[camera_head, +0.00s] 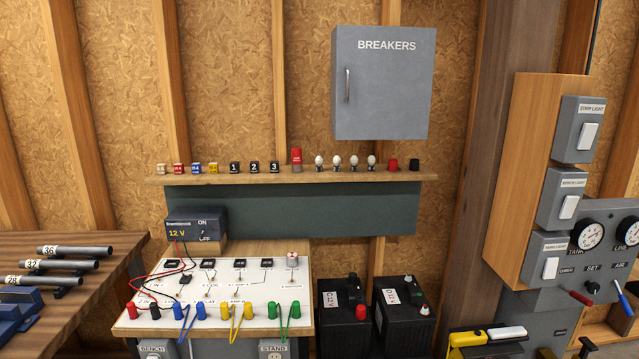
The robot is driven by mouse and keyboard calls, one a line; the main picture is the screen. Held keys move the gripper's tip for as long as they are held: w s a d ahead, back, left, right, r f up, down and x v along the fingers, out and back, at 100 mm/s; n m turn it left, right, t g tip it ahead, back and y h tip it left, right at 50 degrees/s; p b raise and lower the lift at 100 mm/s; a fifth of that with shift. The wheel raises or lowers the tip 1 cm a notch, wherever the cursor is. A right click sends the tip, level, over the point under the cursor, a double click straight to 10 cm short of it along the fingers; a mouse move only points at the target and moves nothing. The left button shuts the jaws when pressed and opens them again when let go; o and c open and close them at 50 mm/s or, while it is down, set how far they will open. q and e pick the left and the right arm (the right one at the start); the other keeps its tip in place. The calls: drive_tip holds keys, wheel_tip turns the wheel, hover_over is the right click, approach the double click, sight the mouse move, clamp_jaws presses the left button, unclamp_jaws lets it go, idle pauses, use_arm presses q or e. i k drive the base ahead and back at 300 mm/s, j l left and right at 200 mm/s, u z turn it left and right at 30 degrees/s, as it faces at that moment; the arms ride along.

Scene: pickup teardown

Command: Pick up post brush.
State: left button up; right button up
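No thing in view is labelled as a post brush. A short red cylinder with a grey lower part (296,158) stands upright on the wooden wall shelf (230,178), between the numbered black blocks and the bulbs. It may be the post brush, but it is too small to tell. A red cap (393,164) and a black cap (414,165) sit at the shelf's right end. Neither of my grippers shows in the head view.
Below the shelf is a white wiring board (215,290) with coloured leads and a 12 V supply (196,226). Two black batteries (343,318) (404,312) stand to its right. A grey breaker box (383,83) hangs above. A switch panel (541,180) juts out at right.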

sight(297, 156)
drive_tip(key=i+l+z, duration=0.15)
drive_tip(key=i+l, duration=0.3)
drive_tip(key=i+l+z, duration=0.2)
drive_tip(key=i+l, duration=0.15)
drive_tip(key=i, duration=0.2)
drive_tip(key=i+l+z, duration=0.15)
drive_tip(key=i+l, duration=0.15)
drive_tip(key=i, duration=0.25)
drive_tip(key=u, duration=1.3)
